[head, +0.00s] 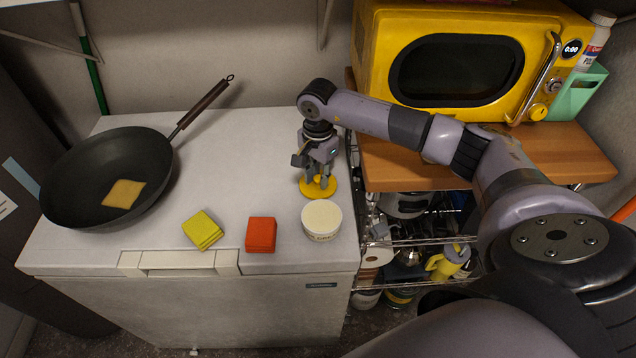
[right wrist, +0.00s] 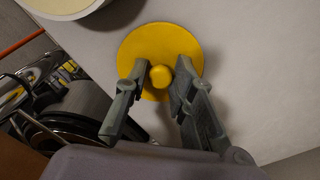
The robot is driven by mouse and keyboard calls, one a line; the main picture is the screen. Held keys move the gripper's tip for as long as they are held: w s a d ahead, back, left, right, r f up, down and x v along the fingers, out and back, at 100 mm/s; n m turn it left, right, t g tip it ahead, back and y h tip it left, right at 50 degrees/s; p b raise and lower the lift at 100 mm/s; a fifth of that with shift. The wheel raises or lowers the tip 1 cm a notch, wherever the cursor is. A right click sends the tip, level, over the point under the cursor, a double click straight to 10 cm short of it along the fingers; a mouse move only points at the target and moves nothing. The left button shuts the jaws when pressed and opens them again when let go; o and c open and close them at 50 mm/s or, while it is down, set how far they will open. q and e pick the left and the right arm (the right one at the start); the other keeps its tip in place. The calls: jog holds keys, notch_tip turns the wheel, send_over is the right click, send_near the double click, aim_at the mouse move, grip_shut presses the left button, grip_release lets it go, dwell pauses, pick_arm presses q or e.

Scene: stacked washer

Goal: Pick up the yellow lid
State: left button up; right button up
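The yellow lid (head: 331,188) lies flat on the white freezer top, near its right edge. In the right wrist view the lid (right wrist: 133,52) is a round disc with a small knob (right wrist: 160,77) at its middle. My right gripper (head: 319,182) points down at the lid from above. In the right wrist view its fingers (right wrist: 160,72) stand open on either side of the knob, with a gap showing on each side. I cannot tell whether the fingertips touch the disc. My left gripper is not in view.
A round white tub (head: 322,219) stands just in front of the lid. Red (head: 261,234) and yellow (head: 202,230) square stacks lie left of it. A black pan (head: 90,190) is at far left. A wooden shelf (head: 400,166) with a yellow microwave (head: 380,60) stands right.

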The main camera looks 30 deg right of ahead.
grip_shut()
